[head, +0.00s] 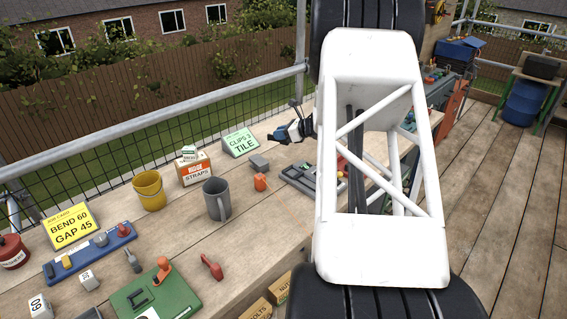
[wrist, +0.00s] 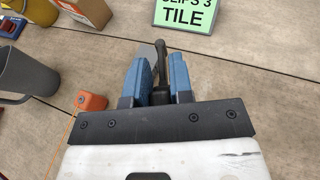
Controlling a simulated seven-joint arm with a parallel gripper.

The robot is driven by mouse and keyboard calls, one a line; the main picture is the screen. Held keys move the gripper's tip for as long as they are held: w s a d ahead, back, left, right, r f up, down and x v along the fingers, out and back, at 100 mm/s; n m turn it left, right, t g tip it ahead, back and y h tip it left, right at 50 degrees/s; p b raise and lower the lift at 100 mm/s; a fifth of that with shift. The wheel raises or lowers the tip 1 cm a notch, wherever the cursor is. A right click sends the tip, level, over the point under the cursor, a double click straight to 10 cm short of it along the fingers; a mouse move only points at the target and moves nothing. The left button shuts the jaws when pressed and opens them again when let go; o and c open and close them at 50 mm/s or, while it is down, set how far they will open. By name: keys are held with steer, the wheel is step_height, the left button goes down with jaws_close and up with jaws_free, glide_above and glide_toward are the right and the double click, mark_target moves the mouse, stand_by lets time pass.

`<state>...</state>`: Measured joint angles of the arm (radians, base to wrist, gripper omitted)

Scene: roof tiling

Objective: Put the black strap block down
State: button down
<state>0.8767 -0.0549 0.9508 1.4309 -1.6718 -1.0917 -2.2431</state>
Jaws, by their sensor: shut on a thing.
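My gripper (wrist: 161,78) has blue finger pads and is shut on a narrow black thing, which I take as the black strap block (wrist: 160,70). Only part of it shows between the pads in the wrist view, so its full shape is hidden. In the head view my gripper (head: 289,132) is over the bench, right of the green "CLIPS 3 TILE" sign (head: 240,142). A dark thin part sticks up by it. I cannot tell how high above the bench the held thing is.
A grey block (head: 259,163), an orange item (head: 261,182) and a grey mug (head: 217,199) stand on the wooden bench near the gripper. An orange-and-brown "STRAPS" box (head: 194,169) and a yellow bucket (head: 149,190) stand farther left. Bare planks show between them.

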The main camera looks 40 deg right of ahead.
steer(key=shift+f, duration=0.25)
steer(key=shift+f, duration=3.1)
steer(key=shift+f, duration=1.85)
steer(key=shift+f, duration=0.3)
